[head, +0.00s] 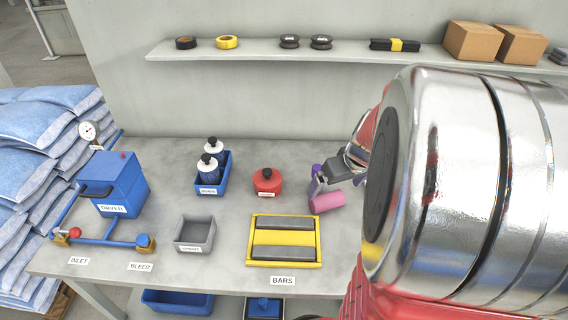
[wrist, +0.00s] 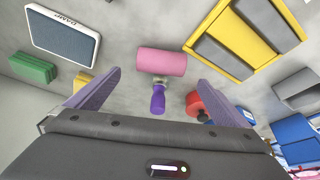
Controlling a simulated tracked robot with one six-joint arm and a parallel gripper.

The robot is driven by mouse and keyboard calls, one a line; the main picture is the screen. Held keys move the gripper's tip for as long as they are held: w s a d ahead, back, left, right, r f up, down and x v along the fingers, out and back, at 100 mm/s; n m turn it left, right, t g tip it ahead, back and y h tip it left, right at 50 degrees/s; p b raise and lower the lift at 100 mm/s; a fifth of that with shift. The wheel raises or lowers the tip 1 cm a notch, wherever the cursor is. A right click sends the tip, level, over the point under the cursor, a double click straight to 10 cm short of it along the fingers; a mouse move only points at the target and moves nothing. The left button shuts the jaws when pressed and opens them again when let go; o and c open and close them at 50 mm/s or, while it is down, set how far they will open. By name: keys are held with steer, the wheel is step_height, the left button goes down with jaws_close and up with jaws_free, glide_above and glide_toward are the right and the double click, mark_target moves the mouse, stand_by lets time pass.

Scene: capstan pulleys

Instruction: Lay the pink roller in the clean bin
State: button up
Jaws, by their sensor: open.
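The pink roller (wrist: 162,62) lies on the grey bench, with its purple handle (wrist: 158,97) towards my gripper in the wrist view. My gripper (wrist: 159,80) is open, with one lavender finger on each side of the handle. No grip on it shows. I cannot tell for sure which container is the clean bin.
The yellow tray (head: 311,237) with grey bars, a red canister (head: 266,181), a blue bin (head: 224,187) of bottles and a grey bin (head: 180,237) stand left of the roller. A green block (wrist: 33,67) lies near the white-rimmed container. My arm hides the bench's right side.

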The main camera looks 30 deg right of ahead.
mark_target(328, 196)
steer(key=shift+x, duration=1.8)
steer(key=shift+f, duration=0.1)
steer(key=shift+x, duration=2.5)
steer(key=shift+a, duration=0.1)
steer(key=c, duration=1.5)
steer(key=shift+o, duration=0.2)
